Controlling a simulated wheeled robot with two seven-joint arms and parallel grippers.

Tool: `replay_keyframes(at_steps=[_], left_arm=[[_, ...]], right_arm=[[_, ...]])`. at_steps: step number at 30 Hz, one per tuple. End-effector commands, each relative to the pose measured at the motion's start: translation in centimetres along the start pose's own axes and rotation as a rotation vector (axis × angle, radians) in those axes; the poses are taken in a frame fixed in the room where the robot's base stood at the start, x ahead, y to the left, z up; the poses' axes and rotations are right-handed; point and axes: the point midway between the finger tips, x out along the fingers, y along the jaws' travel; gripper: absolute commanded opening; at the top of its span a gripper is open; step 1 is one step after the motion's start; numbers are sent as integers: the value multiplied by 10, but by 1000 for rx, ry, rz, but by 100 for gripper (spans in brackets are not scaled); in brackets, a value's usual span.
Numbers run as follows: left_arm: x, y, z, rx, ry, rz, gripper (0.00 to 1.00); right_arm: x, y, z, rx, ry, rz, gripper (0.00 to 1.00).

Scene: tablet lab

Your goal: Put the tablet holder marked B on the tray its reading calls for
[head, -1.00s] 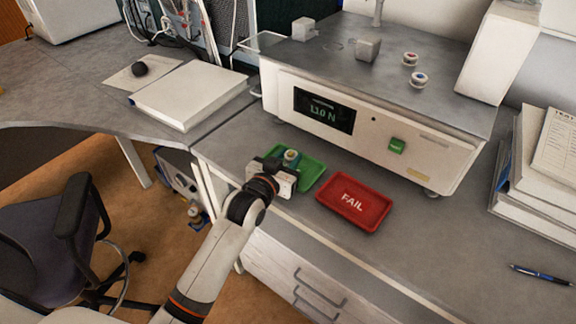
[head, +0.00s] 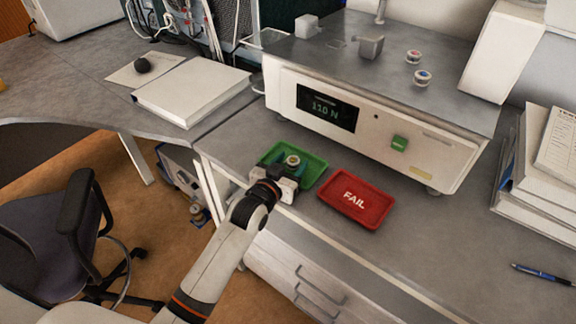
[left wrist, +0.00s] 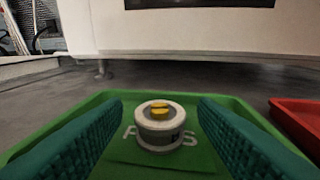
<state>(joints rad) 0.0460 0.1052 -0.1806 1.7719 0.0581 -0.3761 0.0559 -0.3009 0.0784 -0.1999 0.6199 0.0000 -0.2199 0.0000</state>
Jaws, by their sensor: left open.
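A small round white holder (head: 292,160) with yellow tablets on top stands upright in the green tray (head: 314,170). It also shows in the left wrist view (left wrist: 160,125), where it partly covers the tray's lettering, of which P and S can be read. My left gripper (head: 288,169) is open at the green tray. Its teal fingers stand on either side of the holder, with a gap on both sides in the left wrist view. The red FAIL tray (head: 345,211) is empty. The tester's display (head: 326,108) reads 110 N.
Two more round holders, one with red on top (head: 413,56) and one with blue (head: 422,79), stand on the tester (head: 385,155) behind the trays. A binder (head: 192,92) lies at left, papers (head: 540,180) and a pen (head: 543,273) at right.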

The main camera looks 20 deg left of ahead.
Motion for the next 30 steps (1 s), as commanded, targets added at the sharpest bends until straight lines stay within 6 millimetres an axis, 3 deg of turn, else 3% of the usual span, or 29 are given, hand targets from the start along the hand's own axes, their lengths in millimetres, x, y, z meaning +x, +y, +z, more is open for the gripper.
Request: replay_keyframes(at_steps=[5,18,24,30], left_arm=[[-14,0,1,0,0,0,53],[-102,0,1,0,2,0,53],[-119,0,2,0,1,1,53],[-120,0,3,0,-1,1,53]], right_arm=[[0,1,0,0,-1,1,31],[8,0,0,0,-1,0,31],[9,0,0,0,-1,0,31],[9,0,0,0,-1,0,31]])
